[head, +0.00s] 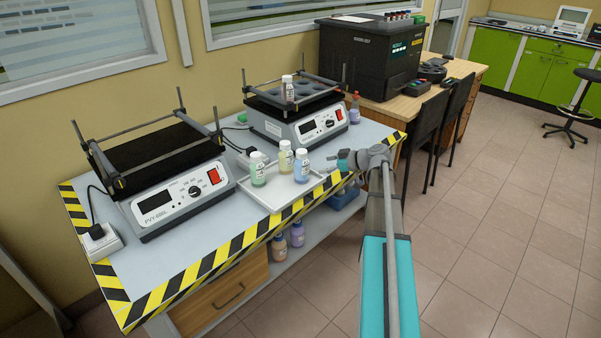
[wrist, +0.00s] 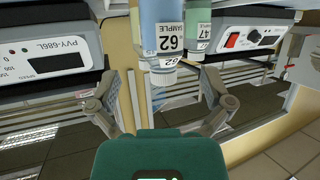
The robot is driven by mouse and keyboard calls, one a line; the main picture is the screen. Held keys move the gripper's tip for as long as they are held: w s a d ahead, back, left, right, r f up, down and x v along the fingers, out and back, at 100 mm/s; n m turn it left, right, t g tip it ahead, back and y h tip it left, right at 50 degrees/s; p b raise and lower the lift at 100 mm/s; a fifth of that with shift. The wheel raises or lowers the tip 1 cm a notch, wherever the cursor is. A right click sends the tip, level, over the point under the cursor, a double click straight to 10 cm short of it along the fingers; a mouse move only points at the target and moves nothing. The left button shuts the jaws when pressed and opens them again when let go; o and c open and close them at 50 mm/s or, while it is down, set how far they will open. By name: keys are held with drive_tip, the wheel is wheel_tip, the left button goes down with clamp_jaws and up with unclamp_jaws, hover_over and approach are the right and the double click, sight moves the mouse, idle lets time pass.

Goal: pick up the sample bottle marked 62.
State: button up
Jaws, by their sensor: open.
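The sample bottle marked 62 (wrist: 165,38) holds blue liquid and shows inverted at the top of the wrist view, cap downward in the picture. It matches the blue bottle (head: 302,167) standing upright at the right of the white tray (head: 272,207) in the head view. My gripper (head: 343,160) is just right of that bottle, apart from it. In the wrist view my gripper (wrist: 162,82) has its fingers spread, with the bottle ahead between their lines and nothing held. A green bottle marked 47 (wrist: 200,35) is beside bottle 62.
A green bottle (head: 258,172) and a yellow bottle (head: 285,158) share the tray. Two shakers, one left (head: 178,200) and one behind (head: 299,127), flank it. Another bottle (head: 288,88) stands on the rear shaker.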

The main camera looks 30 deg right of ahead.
sight(302, 167)
drive_tip(key=shift+b+x, duration=0.45)
drive_tip(key=shift+x, duration=1.35)
drive_tip(key=shift+a, duration=0.1)
drive_tip(key=shift+b+x, duration=0.85)
drive_tip(key=shift+x, duration=1.7)
drive_tip(key=shift+r, duration=0.15)
drive_tip(key=shift+c, duration=0.3)
drive_tip(key=c, duration=1.1)
